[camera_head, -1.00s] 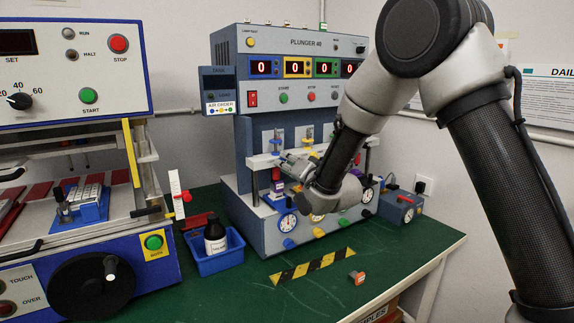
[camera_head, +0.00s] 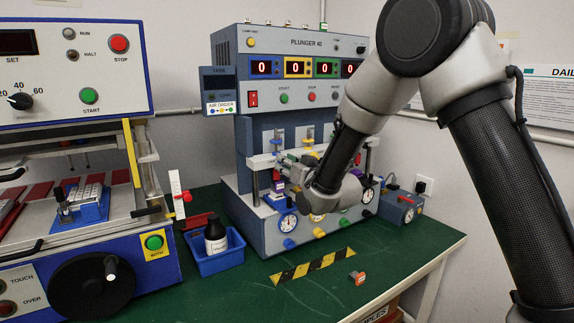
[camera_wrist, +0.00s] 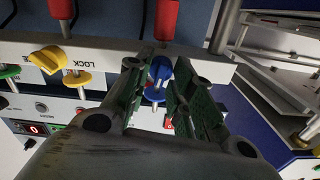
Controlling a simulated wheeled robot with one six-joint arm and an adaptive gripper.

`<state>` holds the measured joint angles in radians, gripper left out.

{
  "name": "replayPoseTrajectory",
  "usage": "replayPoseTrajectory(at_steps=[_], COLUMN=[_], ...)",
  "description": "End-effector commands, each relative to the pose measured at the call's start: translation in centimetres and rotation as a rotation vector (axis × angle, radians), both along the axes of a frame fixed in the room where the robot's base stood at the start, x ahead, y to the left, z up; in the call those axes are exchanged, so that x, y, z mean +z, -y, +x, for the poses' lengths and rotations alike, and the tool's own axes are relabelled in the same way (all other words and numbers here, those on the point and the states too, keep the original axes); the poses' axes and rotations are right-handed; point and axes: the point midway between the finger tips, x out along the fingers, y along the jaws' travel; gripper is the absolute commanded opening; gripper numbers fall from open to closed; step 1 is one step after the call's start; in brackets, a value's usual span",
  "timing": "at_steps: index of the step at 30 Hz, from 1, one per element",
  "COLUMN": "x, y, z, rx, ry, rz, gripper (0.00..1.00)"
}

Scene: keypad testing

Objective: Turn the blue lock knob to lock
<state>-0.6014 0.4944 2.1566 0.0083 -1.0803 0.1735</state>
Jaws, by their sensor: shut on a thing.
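The blue lock knob (camera_wrist: 160,69) shows in the wrist view, on the white bar (camera_wrist: 105,54) of the plunger machine. My gripper (camera_wrist: 164,72) has its two dark green fingers on either side of the knob and is shut on it. The fingers hide part of the knob. "LOCK" lettering stands upside down on the bar, left of the knob in the wrist view. In the head view my gripper (camera_head: 284,165) is at the left part of the bar. My own wrist and fingers largely cover the knob there.
A yellow knob (camera_wrist: 48,59) sits on the same bar beside the blue one. Red cylinders (camera_wrist: 166,18) stand close by. Dials and valves line the machine's base. A blue tray (camera_head: 222,262) with a dark bottle (camera_head: 215,238) stands in front left. The green table front (camera_head: 380,255) is mostly clear.

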Motion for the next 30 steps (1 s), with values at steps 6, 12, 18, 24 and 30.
replayPoseTrajectory(at_steps=[6, 12, 18, 24, 30], x=[0.0, -0.01, -0.05, -0.08, -0.12], y=[-0.05, -0.12, -0.2, -0.24, -0.28], z=[-0.05, -0.09, -0.14, -0.18, -0.2], rx=[0.0, 0.0, 0.0, 0.0, 0.0], ry=[0.113, 0.219, 0.324, 0.416, 0.484], rz=[-0.167, -0.325, -0.48, -0.616, -0.718], gripper=[0.0, 0.0, 0.0, 0.0, 0.0])
